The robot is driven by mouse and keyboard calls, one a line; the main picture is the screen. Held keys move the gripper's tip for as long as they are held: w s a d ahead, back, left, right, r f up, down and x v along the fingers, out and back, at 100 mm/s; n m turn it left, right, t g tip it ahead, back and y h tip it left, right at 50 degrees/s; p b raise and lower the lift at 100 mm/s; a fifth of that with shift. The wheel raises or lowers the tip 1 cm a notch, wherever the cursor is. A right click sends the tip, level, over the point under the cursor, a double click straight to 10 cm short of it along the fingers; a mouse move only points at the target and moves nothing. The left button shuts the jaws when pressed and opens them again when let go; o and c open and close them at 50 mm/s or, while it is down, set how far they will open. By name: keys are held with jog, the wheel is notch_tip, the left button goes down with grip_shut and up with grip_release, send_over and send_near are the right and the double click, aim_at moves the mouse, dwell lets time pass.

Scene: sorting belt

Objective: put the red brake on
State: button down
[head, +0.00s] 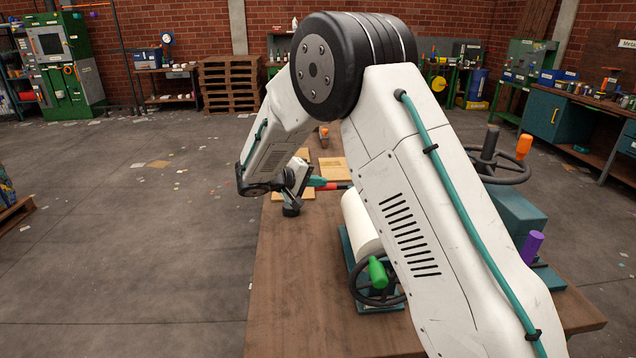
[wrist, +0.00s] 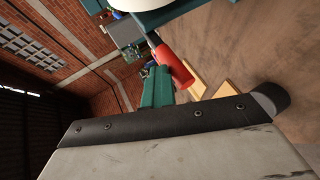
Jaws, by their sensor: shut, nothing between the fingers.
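The red brake handle (head: 337,186) shows in the head view as a short red grip beside a teal piece, just beyond the white roller on the wooden bench (head: 290,290). In the wrist view the red grip (wrist: 172,66) is a tilted cylinder near the middle. My gripper (head: 292,208) is shut and empty, to the left of the red grip and apart from it. My arm hides part of the machine. A pale and dark part of my own wrist fills the bottom of the wrist view; the fingertips are not clear there.
A white roller (head: 360,222) on a teal base has a dark handwheel with a green knob (head: 377,272). Right of my arm are another handwheel with an orange knob (head: 523,146) and a purple knob (head: 532,247). Flat wooden pieces (head: 334,168) lie farther back. The left floor is open.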

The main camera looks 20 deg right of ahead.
jog(key=d+r+v, duration=0.1)
jog(key=r+v, duration=0.1)
jog(key=v, duration=0.9)
jog(key=shift+a+r, duration=0.35)
jog(key=shift+r, duration=0.05)
jog(key=shift+s, duration=0.1)
